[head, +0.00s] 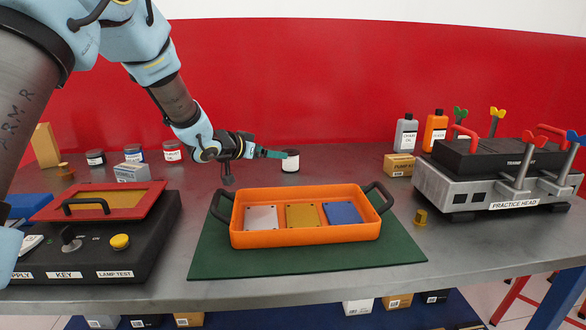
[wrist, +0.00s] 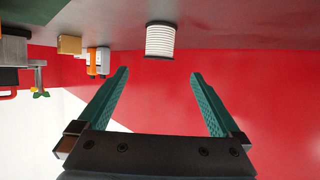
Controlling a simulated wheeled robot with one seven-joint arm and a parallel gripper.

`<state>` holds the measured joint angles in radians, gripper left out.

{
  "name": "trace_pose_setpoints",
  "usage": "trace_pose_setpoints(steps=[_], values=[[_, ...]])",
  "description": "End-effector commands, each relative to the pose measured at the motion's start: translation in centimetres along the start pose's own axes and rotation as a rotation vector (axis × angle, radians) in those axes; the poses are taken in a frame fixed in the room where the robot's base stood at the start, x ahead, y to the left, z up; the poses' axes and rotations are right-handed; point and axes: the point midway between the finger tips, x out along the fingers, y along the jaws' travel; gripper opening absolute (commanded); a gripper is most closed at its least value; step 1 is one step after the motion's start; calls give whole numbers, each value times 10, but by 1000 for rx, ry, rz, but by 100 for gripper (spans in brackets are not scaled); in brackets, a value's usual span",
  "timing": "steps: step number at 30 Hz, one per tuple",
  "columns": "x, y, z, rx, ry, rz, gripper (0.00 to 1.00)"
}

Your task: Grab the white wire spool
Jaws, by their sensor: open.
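The white wire spool (head: 290,165) stands upright at the back of the grey table, near the red wall. It has dark ends and shows ridged white windings in the wrist view (wrist: 160,41). My gripper (head: 283,154) reaches in from the left at about the height of the spool's top. In the wrist view my gripper (wrist: 160,73) is open, with two green fingers spread apart. The spool is beyond the fingertips and centred between them, with nothing held. In the head view the fingertips slightly overlap the spool's upper left edge.
An orange tray (head: 305,239) with coloured plates sits on a green mat (head: 210,262) in front. Several jars stand left of my gripper. A cardboard box (head: 398,165), grey bottle (head: 405,133) and orange bottle (head: 435,130) stand to the right. Table around the spool is clear.

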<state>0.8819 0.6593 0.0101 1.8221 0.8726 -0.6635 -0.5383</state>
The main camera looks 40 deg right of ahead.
Motion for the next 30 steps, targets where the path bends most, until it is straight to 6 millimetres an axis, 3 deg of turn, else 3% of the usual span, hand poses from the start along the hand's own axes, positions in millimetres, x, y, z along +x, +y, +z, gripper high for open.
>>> trace_pose_setpoints(steps=[12, 19, 25, 30], values=[[60, 1, 1, 0, -1, 1, 100], [76, 1, 2, 1, -1, 0, 100], [106, 2, 3, 2, -1, 1, 100], [119, 1, 3, 1, -1, -1, 100]])
